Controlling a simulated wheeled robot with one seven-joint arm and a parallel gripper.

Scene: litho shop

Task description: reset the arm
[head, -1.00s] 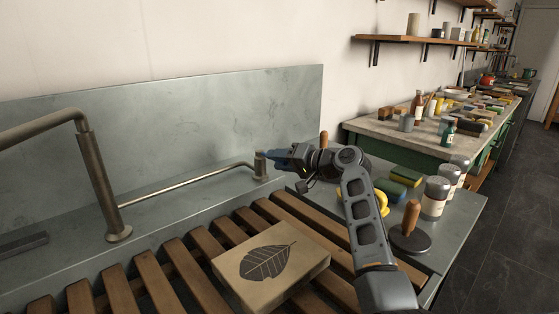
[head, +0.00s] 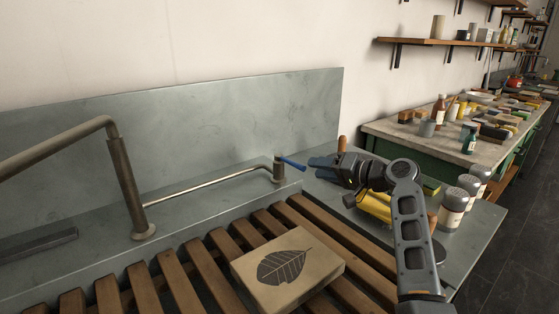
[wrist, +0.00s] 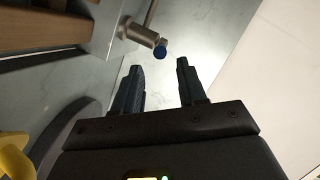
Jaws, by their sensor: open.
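My gripper (head: 318,163) is in the head view, right of the metal post with a blue lever (head: 292,163) at the end of a thin pipe. In the wrist view its two dark fingers (wrist: 158,76) are spread with nothing between them. The blue end of the lever (wrist: 160,51) shows just beyond the fingertips, apart from them. My arm is bent and reaches over the right side of the sink counter.
A block with a leaf print (head: 286,270) lies on the wooden slats (head: 206,272). A yellow object (head: 375,207) is partly behind my arm. Shaker jars (head: 454,208) stand at right. A large tap (head: 126,190) rises at left. A cluttered bench (head: 400,131) stands behind.

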